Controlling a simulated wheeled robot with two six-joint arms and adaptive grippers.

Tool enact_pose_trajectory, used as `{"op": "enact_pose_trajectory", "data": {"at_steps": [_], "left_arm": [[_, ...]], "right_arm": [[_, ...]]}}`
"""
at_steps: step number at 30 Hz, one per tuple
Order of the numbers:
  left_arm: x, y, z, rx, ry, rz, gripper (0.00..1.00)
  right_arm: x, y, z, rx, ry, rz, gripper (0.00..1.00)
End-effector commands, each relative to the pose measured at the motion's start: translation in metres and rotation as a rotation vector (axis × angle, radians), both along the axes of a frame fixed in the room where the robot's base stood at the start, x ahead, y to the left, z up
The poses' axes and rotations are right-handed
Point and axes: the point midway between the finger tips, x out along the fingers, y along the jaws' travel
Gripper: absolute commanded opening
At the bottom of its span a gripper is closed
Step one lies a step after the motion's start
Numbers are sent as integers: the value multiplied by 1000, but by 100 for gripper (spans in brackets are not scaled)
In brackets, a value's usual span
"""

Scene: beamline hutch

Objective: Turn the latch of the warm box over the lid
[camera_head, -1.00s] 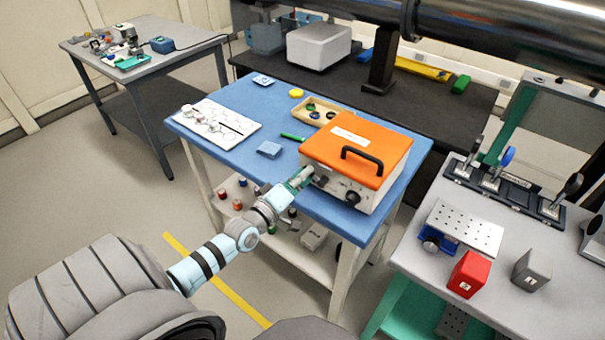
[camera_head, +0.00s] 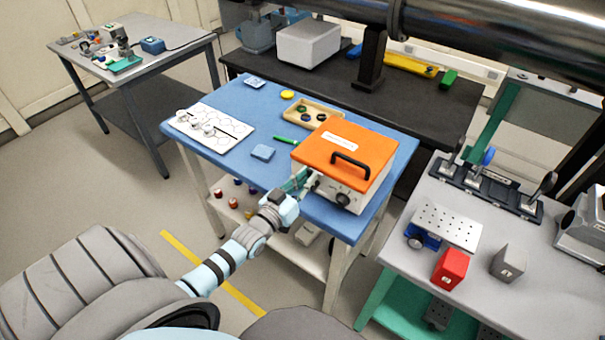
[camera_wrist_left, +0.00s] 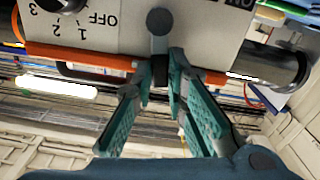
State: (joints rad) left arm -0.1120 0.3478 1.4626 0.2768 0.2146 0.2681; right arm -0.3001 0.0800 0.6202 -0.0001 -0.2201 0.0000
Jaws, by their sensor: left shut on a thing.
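The warm box (camera_head: 325,184) is a white box with an orange lid (camera_head: 345,142) and a black handle on top; the lid is down. It stands at the right front of the blue table. My left gripper (camera_head: 300,181) is at the box's front face, left of its dial. In the left wrist view the latch (camera_wrist_left: 160,22) is a dark round pivot with a short arm crossing the orange lid edge (camera_wrist_left: 95,57). The fingertips of my left gripper (camera_wrist_left: 161,75) are shut on the latch arm's end. My right gripper is not in view.
The blue table (camera_head: 215,95) also holds a white hexagon board (camera_head: 228,125), a tan tray (camera_head: 290,113), a green pen and a blue block. A grey bench (camera_head: 560,290) with a red block (camera_head: 450,268) stands to the right. A dark bench and a thick pipe are behind.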

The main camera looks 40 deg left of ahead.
Motion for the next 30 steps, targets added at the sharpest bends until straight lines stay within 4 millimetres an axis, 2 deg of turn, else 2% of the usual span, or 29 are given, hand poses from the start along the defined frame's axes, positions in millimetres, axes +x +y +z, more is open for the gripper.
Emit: {"op": "enact_pose_trajectory", "data": {"at_steps": [10, 26, 27, 30], "left_arm": [[0, -6, 0, 144, 8, 1, 0], [0, -7, -1, 167, 8, 0, 0], [0, -7, -1, 167, 8, 0, 20], [0, -7, -1, 166, 7, 0, 33]], "right_arm": [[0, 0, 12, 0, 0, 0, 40], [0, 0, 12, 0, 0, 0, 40], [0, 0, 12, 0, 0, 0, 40], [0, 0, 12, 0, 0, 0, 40]]}}
